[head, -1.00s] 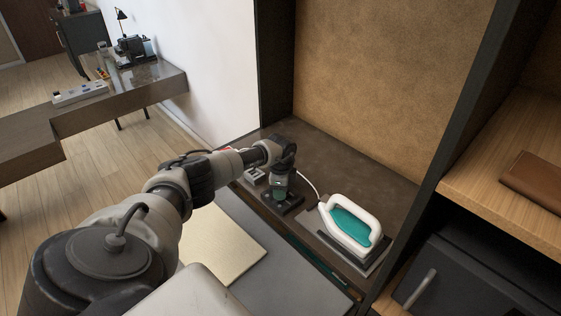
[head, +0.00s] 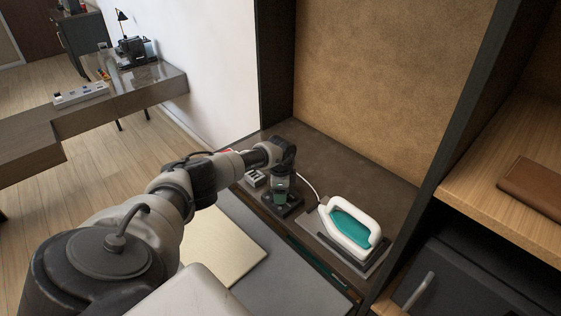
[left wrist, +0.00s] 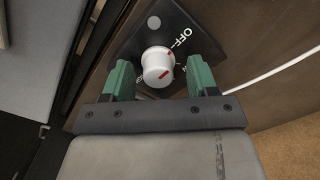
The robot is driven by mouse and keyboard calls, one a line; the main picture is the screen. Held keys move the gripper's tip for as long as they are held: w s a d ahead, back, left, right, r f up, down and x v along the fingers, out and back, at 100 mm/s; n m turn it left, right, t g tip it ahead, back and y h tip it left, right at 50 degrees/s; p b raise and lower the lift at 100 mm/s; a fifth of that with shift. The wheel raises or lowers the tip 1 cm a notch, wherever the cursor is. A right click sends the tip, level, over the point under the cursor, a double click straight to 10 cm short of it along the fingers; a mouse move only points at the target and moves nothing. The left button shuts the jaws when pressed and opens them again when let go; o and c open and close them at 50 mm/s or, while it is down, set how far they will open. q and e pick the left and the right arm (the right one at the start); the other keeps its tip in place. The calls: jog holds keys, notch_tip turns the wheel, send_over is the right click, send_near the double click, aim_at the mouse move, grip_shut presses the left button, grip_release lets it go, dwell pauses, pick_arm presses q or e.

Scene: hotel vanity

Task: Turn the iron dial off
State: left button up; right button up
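The dial (left wrist: 157,64) is a white round knob with a red mark, on a black plate (left wrist: 152,22) lettered OFF. In the left wrist view, my left gripper (left wrist: 159,80) is open, with one green finger on each side of the knob. Gaps show between the knob and both fingers. The knob's red mark does not appear to point at the OFF lettering. In the head view, my left gripper (head: 281,190) is over the dark plate and hides the knob. A white and teal iron (head: 349,224) rests on a dark stand to its right. My right gripper is not in view.
A white cord (head: 310,183) runs behind the plate toward the iron. A small grey socket block (head: 257,178) is left of the gripper. The dark counter (head: 335,160) is clear behind. A dark upright panel (head: 446,150) stands right of the iron.

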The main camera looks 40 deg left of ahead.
pick_arm(q)
notch_tip(320, 180, up, 11)
jog(key=b, duration=0.1)
jog(key=shift+f, duration=0.15)
dwell(0.4)
dwell(0.5)
